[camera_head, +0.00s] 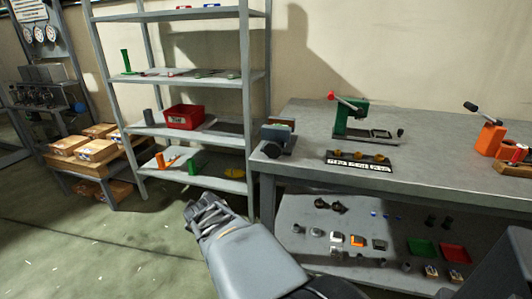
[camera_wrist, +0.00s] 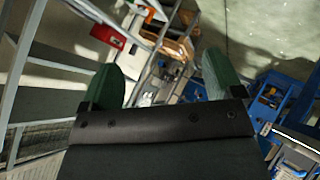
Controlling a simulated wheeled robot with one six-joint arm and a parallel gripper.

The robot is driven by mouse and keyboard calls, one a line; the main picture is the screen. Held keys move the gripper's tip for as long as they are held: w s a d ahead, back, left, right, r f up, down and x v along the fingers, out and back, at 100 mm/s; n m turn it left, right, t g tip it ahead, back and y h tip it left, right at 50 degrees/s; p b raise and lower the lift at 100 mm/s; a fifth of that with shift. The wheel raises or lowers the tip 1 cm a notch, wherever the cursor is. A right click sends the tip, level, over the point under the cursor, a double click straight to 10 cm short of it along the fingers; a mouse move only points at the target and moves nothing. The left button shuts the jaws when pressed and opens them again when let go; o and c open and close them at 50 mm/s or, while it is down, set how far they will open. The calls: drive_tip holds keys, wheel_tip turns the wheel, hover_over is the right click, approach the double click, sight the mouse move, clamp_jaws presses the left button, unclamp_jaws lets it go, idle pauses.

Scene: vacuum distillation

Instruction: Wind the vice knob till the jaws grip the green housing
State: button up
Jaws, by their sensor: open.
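A small grey vice-like device (camera_head: 277,141) sits at the left front corner of the workbench in the head view. A dark round part, perhaps its knob, shows on its front. Something small and greenish lies at its top; I cannot tell if the jaws touch it. A larger green hand press (camera_head: 352,120) with a red-tipped lever stands further back on the bench. My gripper (camera_head: 203,212) is left of and below the bench corner, apart from the vice. In the wrist view its two green fingers (camera_wrist: 163,78) are spread with nothing between them. The vice is not recognisable there.
The workbench (camera_head: 440,178) has a black strip with small yellow parts (camera_head: 358,161) and an orange tool (camera_head: 488,137). Its lower shelf holds several small parts. A metal shelf rack with a red bin (camera_head: 186,117) stands left. Open floor lies at the left front.

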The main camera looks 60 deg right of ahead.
drive_tip(key=s+d+n+g+h, duration=0.2)
drive_tip(key=s+d+n, duration=0.2)
drive_tip(key=s+n, duration=0.1)
drive_tip(key=n+g+h, duration=0.1)
drive_tip(key=n+h, duration=0.9)
drive_tip(key=n, duration=0.4)
approach(272, 150)
drive_tip(key=b+x, duration=0.2)
drive_tip(key=x, duration=0.7)
drive_tip(key=shift+d, duration=0.1)
